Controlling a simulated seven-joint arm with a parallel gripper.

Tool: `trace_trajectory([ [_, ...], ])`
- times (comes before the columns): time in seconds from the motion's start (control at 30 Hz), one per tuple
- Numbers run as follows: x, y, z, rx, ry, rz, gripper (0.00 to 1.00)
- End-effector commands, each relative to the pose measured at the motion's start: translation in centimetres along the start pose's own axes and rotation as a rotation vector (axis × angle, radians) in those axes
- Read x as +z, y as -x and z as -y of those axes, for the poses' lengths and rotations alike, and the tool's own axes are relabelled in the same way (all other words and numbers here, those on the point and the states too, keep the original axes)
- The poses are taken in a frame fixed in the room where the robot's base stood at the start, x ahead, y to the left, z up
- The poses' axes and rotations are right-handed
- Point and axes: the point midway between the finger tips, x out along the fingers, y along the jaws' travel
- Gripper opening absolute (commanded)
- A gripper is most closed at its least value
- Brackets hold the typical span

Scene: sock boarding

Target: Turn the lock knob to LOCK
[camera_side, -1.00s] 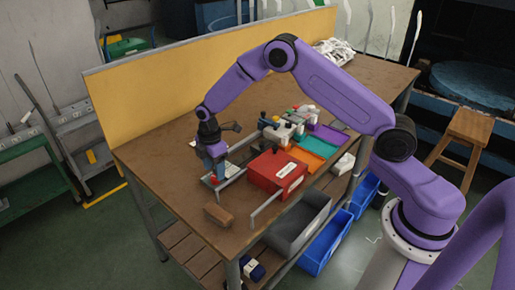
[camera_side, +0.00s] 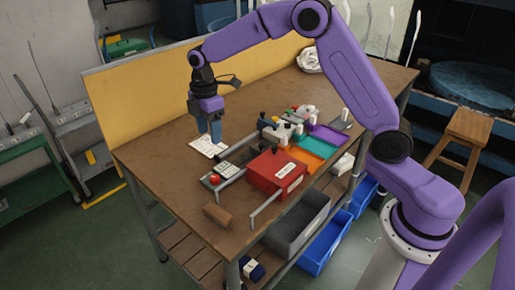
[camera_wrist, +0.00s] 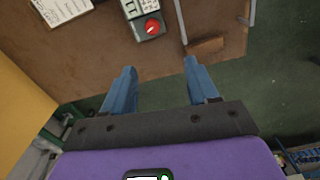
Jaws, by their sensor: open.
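A red round knob (camera_side: 214,179) sits on a small grey box at the table's front left. In the wrist view the red knob (camera_wrist: 152,27) is at the top centre, beyond my fingertips. I cannot read any LOCK marking, nor tell whether this is the lock knob. My gripper (camera_side: 208,138) points down above the table, behind the knob and apart from it. In the wrist view my gripper (camera_wrist: 160,68) has its two blue fingers wide apart with nothing between them.
A pale keypad panel (camera_side: 227,168) adjoins the knob box. A printed sheet (camera_side: 207,147) lies behind it. A red box (camera_side: 275,172) and metal rails stand to the right, a brown block (camera_side: 217,215) in front. Teal (camera_side: 316,147) and orange trays lie farther right. The left tabletop is clear.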

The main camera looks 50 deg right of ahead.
Motion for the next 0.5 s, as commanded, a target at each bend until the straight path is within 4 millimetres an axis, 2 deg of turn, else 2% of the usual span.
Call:
trace_trajectory([
  [0.5, -1.7, 2.8, 8.1, 0.006, -0.072, -0.005, 0.59],
])
